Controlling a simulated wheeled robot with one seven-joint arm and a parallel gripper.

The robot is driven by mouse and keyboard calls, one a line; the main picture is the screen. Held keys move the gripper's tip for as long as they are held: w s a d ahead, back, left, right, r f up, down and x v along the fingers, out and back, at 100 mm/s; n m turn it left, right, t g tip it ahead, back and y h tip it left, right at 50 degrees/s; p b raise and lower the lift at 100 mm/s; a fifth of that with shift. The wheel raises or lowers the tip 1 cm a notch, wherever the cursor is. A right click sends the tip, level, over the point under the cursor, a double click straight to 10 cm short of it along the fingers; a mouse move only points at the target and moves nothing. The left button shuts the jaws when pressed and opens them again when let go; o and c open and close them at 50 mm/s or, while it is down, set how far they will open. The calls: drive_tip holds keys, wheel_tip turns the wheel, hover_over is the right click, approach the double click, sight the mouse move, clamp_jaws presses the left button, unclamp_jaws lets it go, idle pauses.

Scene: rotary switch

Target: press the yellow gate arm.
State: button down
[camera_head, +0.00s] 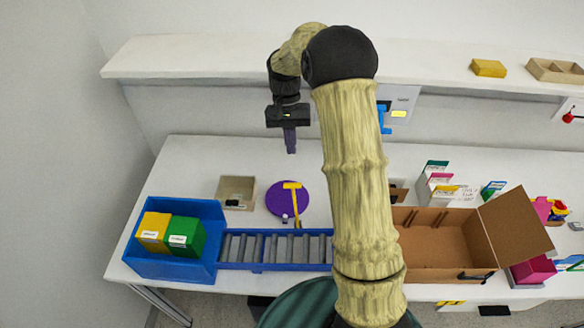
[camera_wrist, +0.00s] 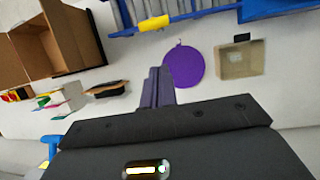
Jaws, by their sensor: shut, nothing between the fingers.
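The yellow gate arm (camera_head: 296,204) is a T-shaped bar. In the head view it stands at the back edge of the grey roller conveyor (camera_head: 241,249), its flat top overlapping the purple disc (camera_head: 280,200). In the wrist view the yellow gate arm (camera_wrist: 153,23) shows as a short yellow bar beside the rollers. My gripper (camera_head: 291,152) is shut and empty, pointing down above and behind the disc, apart from the gate arm. In the wrist view my gripper (camera_wrist: 160,70) has its dark fingers together, beside the purple disc (camera_wrist: 184,68).
A blue bin (camera_head: 125,252) with yellow and green boxes stands at the conveyor's left end. A beige tray (camera_head: 236,193) sits left of the disc. An open cardboard box (camera_head: 440,245) lies at right. A white shelf (camera_head: 200,57) runs behind. My arm hides the conveyor's right end.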

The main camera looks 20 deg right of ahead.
drive_tip(key=s+a+f+p, duration=0.1)
drive_tip(key=s+f+p, duration=0.1)
drive_tip(key=s+f, duration=0.2)
drive_tip(key=shift+s+f, duration=0.4)
drive_tip(key=shift+f, duration=0.25)
drive_tip(key=shift+a, duration=0.1)
drive_tip(key=shift+s+a+r+t+b, duration=0.1)
drive_tip(key=shift+s+t+b, duration=0.35)
drive_tip(key=shift+s, duration=0.35)
